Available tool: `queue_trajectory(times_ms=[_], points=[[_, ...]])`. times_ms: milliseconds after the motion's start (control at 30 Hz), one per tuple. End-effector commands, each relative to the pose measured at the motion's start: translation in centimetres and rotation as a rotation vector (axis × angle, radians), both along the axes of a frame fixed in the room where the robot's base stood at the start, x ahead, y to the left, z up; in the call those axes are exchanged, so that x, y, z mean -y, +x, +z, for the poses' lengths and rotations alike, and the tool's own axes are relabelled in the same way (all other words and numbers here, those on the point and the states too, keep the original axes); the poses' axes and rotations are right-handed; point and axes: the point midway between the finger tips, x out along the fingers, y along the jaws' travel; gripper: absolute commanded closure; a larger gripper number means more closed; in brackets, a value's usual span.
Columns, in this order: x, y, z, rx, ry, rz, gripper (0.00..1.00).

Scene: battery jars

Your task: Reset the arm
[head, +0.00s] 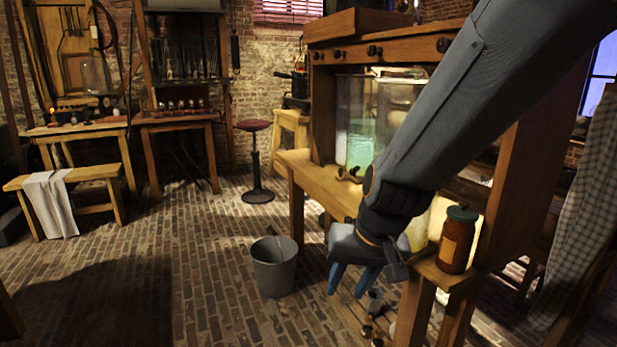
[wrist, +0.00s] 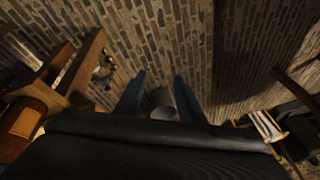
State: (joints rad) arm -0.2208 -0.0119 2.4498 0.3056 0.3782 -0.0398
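My gripper (head: 350,284) hangs low at the end of my arm, to the right of a grey metal bucket (head: 274,268) on the brick floor. Its two blue fingers point down and stand apart, with nothing seen between them in the head view. In the wrist view my gripper (wrist: 160,88) shows both fingers spread. The bucket (wrist: 162,101) shows in the gap between them, but it stands on the floor beyond and is not held. My arm hides part of the wooden bench behind it.
A brown jar with an orange label (head: 456,243) stands on the bench ledge close right of my gripper. Glass battery jars (head: 358,125) with green liquid stand on the wooden bench (head: 318,183). A stool (head: 257,165) stands behind. The floor left of the bucket is clear.

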Motion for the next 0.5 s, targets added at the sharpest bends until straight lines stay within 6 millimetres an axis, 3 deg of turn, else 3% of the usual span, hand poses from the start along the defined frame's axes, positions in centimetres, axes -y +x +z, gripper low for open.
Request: queue_trajectory(times_ms=[200,433,500], points=[[3.6,-6.9,0.5,-0.154,-0.078,0.068,0.65],[7.0,-12.6,1.1,-0.284,-0.158,0.107,0.65],[7.4,-13.0,1.6,-0.296,-0.164,0.104,0.65]])
